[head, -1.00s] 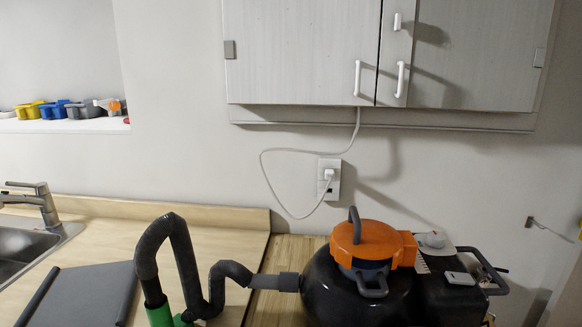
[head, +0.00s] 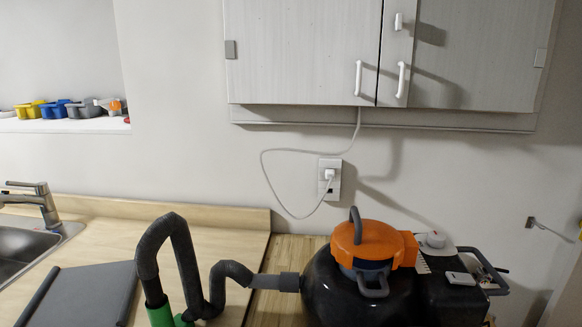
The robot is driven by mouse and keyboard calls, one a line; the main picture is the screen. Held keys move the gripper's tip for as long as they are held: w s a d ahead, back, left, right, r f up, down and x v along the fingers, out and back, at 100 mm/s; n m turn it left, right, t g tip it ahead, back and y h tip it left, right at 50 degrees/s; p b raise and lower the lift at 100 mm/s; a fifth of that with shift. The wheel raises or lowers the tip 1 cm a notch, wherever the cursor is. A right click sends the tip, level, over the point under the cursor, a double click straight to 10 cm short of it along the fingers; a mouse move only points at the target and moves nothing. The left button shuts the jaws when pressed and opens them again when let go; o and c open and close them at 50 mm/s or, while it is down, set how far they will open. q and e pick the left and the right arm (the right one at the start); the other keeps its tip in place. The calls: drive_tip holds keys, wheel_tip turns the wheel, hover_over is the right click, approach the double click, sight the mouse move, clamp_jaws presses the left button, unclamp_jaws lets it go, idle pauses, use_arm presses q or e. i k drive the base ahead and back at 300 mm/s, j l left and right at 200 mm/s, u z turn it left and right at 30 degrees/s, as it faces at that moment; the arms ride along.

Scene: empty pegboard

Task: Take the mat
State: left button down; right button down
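A dark grey mat (head: 88,296) lies on the wooden counter at the lower left of the head view. A thicker, roll-like dark edge runs along its left side. Its near part is cut off by the bottom of the picture. Neither of my grippers shows in this view.
A black hose (head: 178,250) with green parts stands at the mat's right. It leads to a black and orange vacuum cleaner (head: 360,275). A sink (head: 28,248) with a faucet (head: 38,198) is at the left. Cupboards (head: 300,55) hang above. Counter behind the mat is clear.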

sight(99, 296)
drive_tip(key=u, duration=1.3)
